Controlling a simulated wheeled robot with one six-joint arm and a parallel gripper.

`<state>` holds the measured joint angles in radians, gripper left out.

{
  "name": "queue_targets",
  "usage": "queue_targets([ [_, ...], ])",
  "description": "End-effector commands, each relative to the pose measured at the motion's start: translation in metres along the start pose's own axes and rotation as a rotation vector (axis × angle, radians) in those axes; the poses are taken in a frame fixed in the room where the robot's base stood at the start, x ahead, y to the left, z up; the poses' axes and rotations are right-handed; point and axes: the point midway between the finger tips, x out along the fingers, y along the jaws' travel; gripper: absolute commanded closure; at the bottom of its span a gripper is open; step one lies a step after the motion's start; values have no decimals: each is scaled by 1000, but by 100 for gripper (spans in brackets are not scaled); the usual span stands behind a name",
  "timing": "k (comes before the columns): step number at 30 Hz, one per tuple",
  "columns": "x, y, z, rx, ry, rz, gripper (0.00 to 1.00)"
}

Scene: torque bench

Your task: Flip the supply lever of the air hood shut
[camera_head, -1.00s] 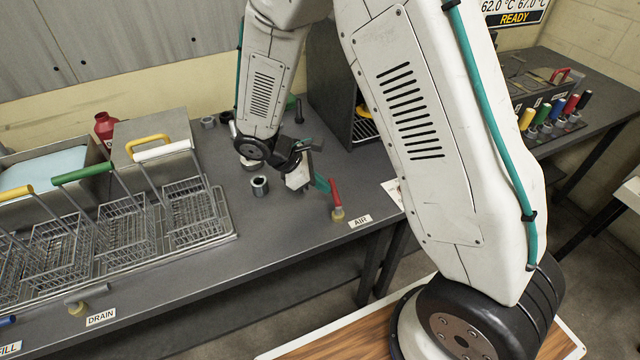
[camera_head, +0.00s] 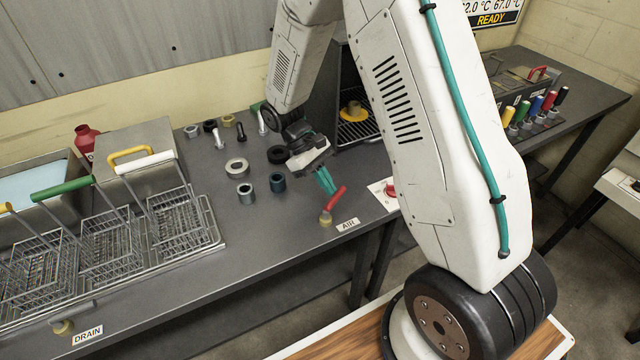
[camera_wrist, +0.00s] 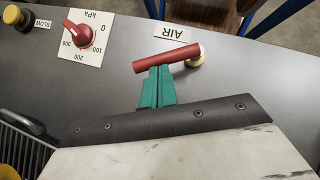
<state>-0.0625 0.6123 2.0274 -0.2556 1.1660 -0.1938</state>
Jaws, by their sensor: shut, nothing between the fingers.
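The supply lever (camera_head: 336,198) is a red handle on a brass-coloured base, by the AIR label (camera_head: 347,225) near the bench's front edge. In the head view it slants up and to the right from its base. In the wrist view the red lever (camera_wrist: 167,58) lies nearly crosswise, its pale pivot at the right end. My gripper (camera_head: 328,185) has teal fingers, shut and empty, just beside the lever. In the wrist view the fingertips (camera_wrist: 158,72) meet the lever's edge around its middle; whether they touch it I cannot tell.
A red pressure knob on a white kPa dial (camera_wrist: 96,40) and a yellow-and-black BLOW button (camera_wrist: 14,15) are near the lever. Several rings and bolts, such as a grey ring (camera_head: 237,166), lie behind. Wire baskets (camera_head: 180,215) stand at left. A dark hood (camera_head: 350,75) stands behind.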

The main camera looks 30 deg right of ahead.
Motion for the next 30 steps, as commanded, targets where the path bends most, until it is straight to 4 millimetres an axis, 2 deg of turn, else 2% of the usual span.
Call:
queue_targets([
  [15, 15, 10, 18, 301, 0, -247, 100],
  [30, 19, 11, 22, 379, 0, -310, 100],
])
